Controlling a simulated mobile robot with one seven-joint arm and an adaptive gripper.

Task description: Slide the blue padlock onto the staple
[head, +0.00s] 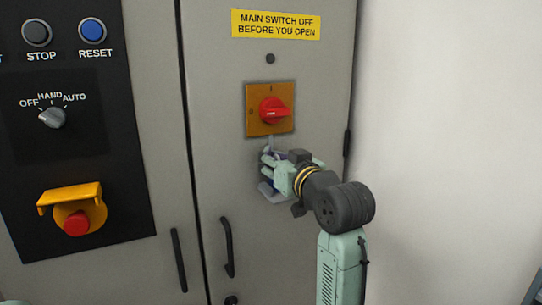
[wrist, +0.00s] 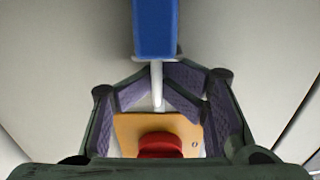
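In the wrist view the blue padlock (wrist: 154,28) is at top centre, its pale shackle (wrist: 157,85) pointing down the picture toward the orange switch plate (wrist: 124,128). My gripper (wrist: 158,68) has its purple-padded fingers drawn in close on both sides of the padlock, where body and shackle meet, and appears shut on it. In the head view my gripper (head: 272,175) is just below the switch plate (head: 254,122), close to the cabinet door. The padlock body is largely hidden by the fingers there. The staple cannot be made out clearly in either view.
A red rotary switch (head: 273,110) sits on the plate, above my gripper. A black door handle (head: 227,248) is below left. A control panel (head: 105,160) with a yellow-shrouded red button (head: 76,222) is at left. The wall at right is bare.

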